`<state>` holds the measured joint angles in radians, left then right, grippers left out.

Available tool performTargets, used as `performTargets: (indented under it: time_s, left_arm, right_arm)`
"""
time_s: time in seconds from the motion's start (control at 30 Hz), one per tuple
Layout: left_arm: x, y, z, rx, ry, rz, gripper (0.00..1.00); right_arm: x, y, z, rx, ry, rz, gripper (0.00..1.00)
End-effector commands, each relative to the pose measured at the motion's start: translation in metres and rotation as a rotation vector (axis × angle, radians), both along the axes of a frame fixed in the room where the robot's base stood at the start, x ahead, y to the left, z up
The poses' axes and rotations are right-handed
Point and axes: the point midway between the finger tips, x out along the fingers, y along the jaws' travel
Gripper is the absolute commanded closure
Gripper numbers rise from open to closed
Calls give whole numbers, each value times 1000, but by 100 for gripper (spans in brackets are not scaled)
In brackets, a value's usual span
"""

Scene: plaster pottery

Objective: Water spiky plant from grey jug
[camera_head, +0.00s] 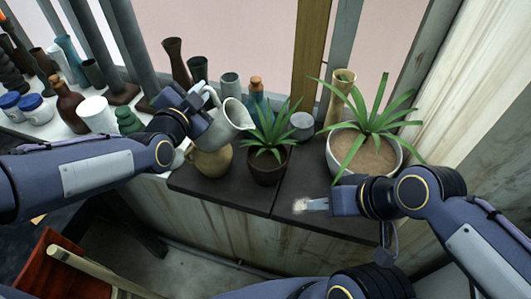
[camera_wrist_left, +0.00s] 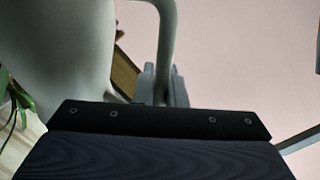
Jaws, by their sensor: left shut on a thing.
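The grey jug (camera_head: 226,127) is held up and tilted, its mouth towards the right beside the small spiky plant (camera_head: 268,130) in a dark pot (camera_head: 267,168). My left gripper (camera_head: 206,100) is shut on the jug's handle. The jug's body (camera_wrist_left: 70,50) and handle (camera_wrist_left: 166,45) fill much of the left wrist view, with some green leaves (camera_wrist_left: 14,98) at its left edge. No water stream is visible. My right gripper (camera_head: 310,206) is low over the dark ledge's front right; whether its fingers are open is unclear.
A larger long-leaved plant (camera_head: 372,118) stands in a wide white pot (camera_head: 398,165) at right. A tan round vase (camera_head: 212,162) is under the jug. Bottles and vases, including a tall tan one (camera_head: 338,98), stand behind. The dark ledge's (camera_head: 225,190) front strip is clear.

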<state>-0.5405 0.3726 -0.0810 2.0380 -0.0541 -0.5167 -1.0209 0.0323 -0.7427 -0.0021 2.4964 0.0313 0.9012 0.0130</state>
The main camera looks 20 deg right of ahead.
Motion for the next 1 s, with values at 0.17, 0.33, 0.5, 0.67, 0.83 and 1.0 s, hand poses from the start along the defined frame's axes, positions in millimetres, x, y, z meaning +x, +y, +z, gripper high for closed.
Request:
performTargets:
  time_s: [0.17,0.33,0.5,0.67,0.83,1.0]
  left_arm:
    - [0,0,2,-3,-4,1,100]
    - [0,0,2,-3,-4,1,100]
    - [0,0,2,-3,-4,1,100]
    - [1,2,-4,-21,2,2,100]
    - [3,5,-15,-69,24,5,100]
    - [7,15,-20,-144,63,10,100]
  right_arm:
    - [0,0,0,0,0,0,64]
    - [0,0,0,0,0,0,64]
    - [0,0,-1,0,0,0,64]
    - [0,0,-10,0,0,0,64]
    - [0,0,-32,0,0,0,64]
    - [0,0,-57,0,0,0,64]
